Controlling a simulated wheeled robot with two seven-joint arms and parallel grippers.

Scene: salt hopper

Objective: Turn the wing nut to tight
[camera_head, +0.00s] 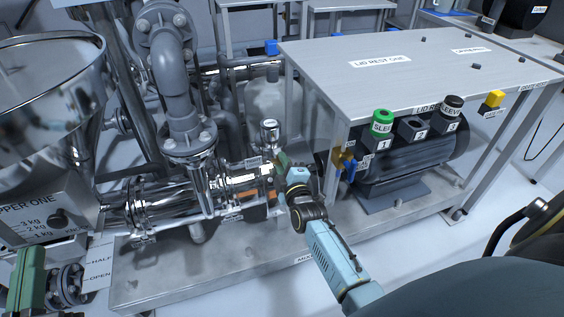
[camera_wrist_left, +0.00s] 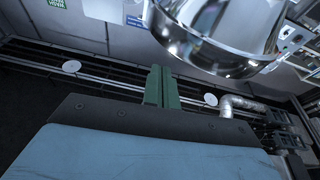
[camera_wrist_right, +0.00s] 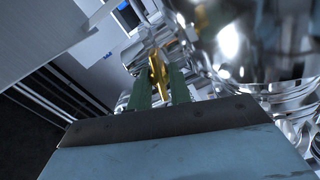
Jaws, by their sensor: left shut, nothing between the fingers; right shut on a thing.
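The brass-coloured wing nut (camera_wrist_right: 158,72) shows in the right wrist view between the green fingertips of my right gripper (camera_wrist_right: 160,88), which is shut on it. In the head view my right gripper (camera_head: 281,163) is at the right end of the shiny horizontal pipe, beside the clamp there; it hides the wing nut. I cannot read how tight the nut is. My left gripper (camera_head: 30,262) is at the lower left edge, away from the nut. In the left wrist view its green fingers (camera_wrist_left: 161,86) are together with nothing between them.
The steel hopper (camera_head: 50,75) stands at the left with a pipe run (camera_head: 165,205) leading right from it. A table labelled LID REST ONE (camera_head: 400,65) is at the right, with a dark motor (camera_head: 430,150) under it.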

